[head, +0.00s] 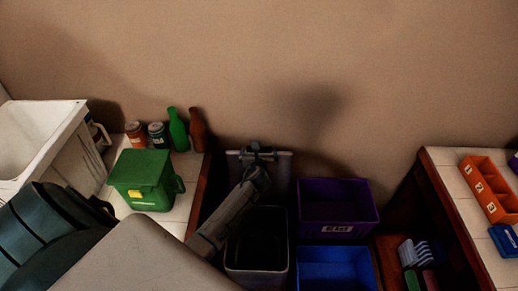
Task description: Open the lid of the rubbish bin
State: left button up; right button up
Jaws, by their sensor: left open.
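The rubbish bin (257,270) is a dark grey box with its mouth showing, low in the middle of the head view. Its lid (280,172) stands raised, roughly upright, behind the mouth and near the wall. My left gripper (259,148) is open at the lid's upper edge, in front of the lid. I cannot tell whether it touches the lid. My left arm crosses over the left side of the bin and hides part of it. My right gripper is not in view.
A purple crate (337,228) and a blue crate (336,271) stand right of the bin. On the left counter are a green caddy (143,179), two cans, a green bottle (178,131) and a brown bottle (198,131). An orange tray (488,190) sits on the right counter.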

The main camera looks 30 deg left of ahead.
pick_arm(q)
jog(key=x, duration=0.3)
jog(key=shift+w+a, duration=0.15)
jog(key=shift+f, duration=0.1)
jog(key=shift+c, duration=0.7)
jog(key=c, duration=1)
jog(key=shift+o, duration=0.2)
jog(key=s+d+t+y+b, duration=0.1)
jog(key=s+d+t+b, duration=0.1)
jog(key=s+b, duration=0.3)
jog(key=shift+s+d, duration=0.35)
jog(key=shift+d, duration=0.45)
jog(key=o, duration=1.1)
jog(key=b+v, duration=0.1)
jog(key=v, duration=1)
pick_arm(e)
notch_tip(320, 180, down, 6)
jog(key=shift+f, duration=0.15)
